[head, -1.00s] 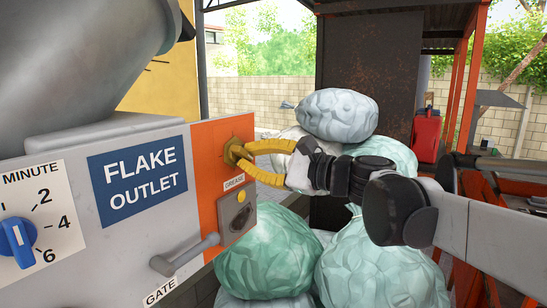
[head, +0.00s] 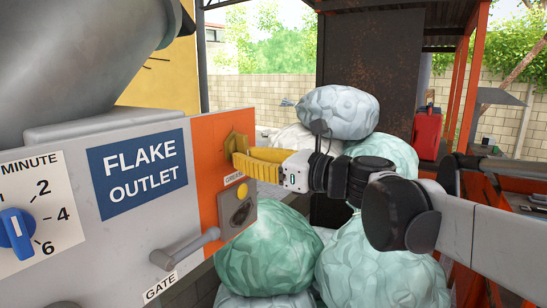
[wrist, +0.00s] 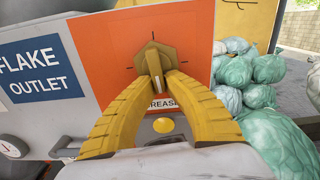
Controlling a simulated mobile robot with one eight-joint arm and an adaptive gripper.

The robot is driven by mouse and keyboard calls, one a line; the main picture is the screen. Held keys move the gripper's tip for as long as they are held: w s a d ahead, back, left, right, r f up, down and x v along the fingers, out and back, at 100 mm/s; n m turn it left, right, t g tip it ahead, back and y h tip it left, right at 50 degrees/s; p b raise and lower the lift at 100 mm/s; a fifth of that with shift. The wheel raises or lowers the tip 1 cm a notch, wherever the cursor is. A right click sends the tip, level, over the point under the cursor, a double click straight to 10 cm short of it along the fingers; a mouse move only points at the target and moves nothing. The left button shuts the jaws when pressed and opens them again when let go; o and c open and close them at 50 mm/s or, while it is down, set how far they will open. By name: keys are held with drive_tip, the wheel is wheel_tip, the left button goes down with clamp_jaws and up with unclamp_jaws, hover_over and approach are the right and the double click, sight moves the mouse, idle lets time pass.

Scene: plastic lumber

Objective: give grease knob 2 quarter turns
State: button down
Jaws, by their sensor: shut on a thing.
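The grease knob (wrist: 155,59) is a brass-coloured knob on an orange panel (wrist: 96,50), above the GREASE label. My gripper (wrist: 157,76) has yellow ribbed fingers, and their tips are closed on the knob's raised grip. In the head view my gripper (head: 243,158) reaches in from the right, and its fingers hide part of the knob (head: 232,143). In the wrist view dark tick marks show on the panel around the knob.
Below the knob are a yellow button (wrist: 162,126) and a grey switch plate (head: 238,207). A GATE lever (head: 185,248) sticks out at the lower left. A blue minute dial (head: 15,232) is at far left. Pale green sacks (head: 265,250) are piled below and behind my arm.

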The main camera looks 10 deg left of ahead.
drive_tip(key=shift+m, duration=0.5)
drive_tip(key=c, duration=1.5)
unclamp_jaws()
drive_tip(key=shift+s+a, duration=0.1)
drive_tip(key=shift+o, duration=0.2)
drive_tip(key=v, duration=1.2)
